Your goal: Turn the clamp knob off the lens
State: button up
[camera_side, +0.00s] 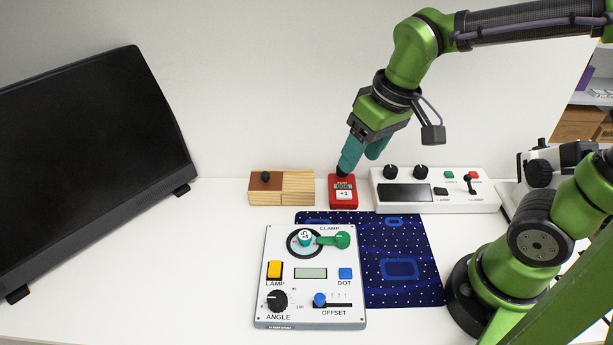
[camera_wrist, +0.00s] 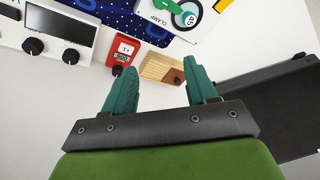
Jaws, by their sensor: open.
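The white control panel (camera_side: 280,310) lies on the table. Near its top, the word CLAMP stands above a green clamp knob (camera_side: 342,239), whose green arm reaches left to the round black-ringed lens (camera_side: 306,238). The lens has a white and teal disc with dark marks inside it. In the wrist view the green clamp (camera_wrist: 166,5) and the lens (camera_wrist: 187,20) show at the top edge, partly cut off. My gripper (camera_side: 361,160) has teal fingers, spread and empty in the wrist view (camera_wrist: 160,84). It is behind the panel, over or near the red counter, away from the clamp.
The panel also has a yellow LAMP switch (camera_side: 274,269), a blue DOT button (camera_side: 345,273), an ANGLE knob (camera_side: 277,301) and an OFFSET slider (camera_side: 320,299). Behind stand a wooden block (camera_side: 296,188), a red counter (camera_side: 343,204) and a white box (camera_side: 470,204). A monitor (camera_side: 90,160) stands left.

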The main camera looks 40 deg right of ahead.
jog(key=w+a+f+n+g+h, duration=0.2)
jog(key=w+a+f+n+g, duration=0.25)
jog(key=a+n, duration=0.2)
jog(key=n+g+h, duration=0.1)
jog(key=g+h, duration=0.1)
send_near(343, 236)
jog(key=x, duration=0.8)
jog(key=shift+f, duration=0.3)
jog(key=shift+c, duration=0.3)
jog(key=c, duration=1)
jog(key=shift+n, duration=0.25)
